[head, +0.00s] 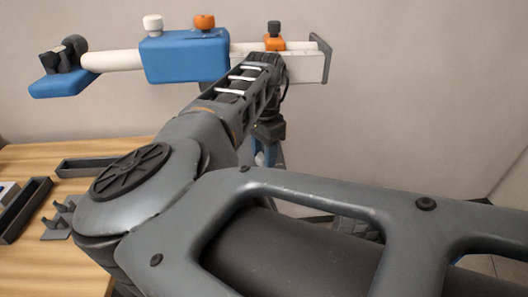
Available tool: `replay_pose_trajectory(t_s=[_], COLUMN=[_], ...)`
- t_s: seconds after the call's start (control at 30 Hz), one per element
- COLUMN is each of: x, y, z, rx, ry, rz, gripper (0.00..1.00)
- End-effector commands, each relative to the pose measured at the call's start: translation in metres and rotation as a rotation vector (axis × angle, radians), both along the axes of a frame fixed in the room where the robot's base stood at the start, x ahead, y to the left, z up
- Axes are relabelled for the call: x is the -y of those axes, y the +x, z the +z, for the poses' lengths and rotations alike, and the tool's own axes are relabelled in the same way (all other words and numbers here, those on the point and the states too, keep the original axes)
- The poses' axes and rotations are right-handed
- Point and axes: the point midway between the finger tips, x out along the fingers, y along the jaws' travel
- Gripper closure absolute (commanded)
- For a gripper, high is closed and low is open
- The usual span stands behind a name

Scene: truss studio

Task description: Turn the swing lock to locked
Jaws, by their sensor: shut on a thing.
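A blue and white rig (185,57) stands at the back, with a white tube running across it. It carries a white knob (153,24), an orange knob (204,22) and an orange clamp with a dark knob (274,40). My forearm crosses in front of its right half. The dark end of my arm points down below the rig, and my gripper (266,139) is small there, beside a blue part (265,156). It is shut on a part that is mostly hidden, seemingly the swing lock. I cannot make out the lock's angle.
A wooden table (75,153) is at the left, with dark trays (24,209) and a small grey bracket (60,217) on it. A blue arm rest (58,85) juts out at the rig's left end. The wall behind is plain.

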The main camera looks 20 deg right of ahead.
Motion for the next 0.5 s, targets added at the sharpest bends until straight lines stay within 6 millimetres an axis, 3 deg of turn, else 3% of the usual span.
replay_pose_trajectory(t_s=[0.27, 0.5], x=[0.0002, 0.0005], y=[-0.0002, -0.0003], z=[0.0002, 0.0002], rx=[-0.001, -0.002], ry=[0.0, -0.002], rz=[0.0, -0.023], gripper=[0.89, 0.89])
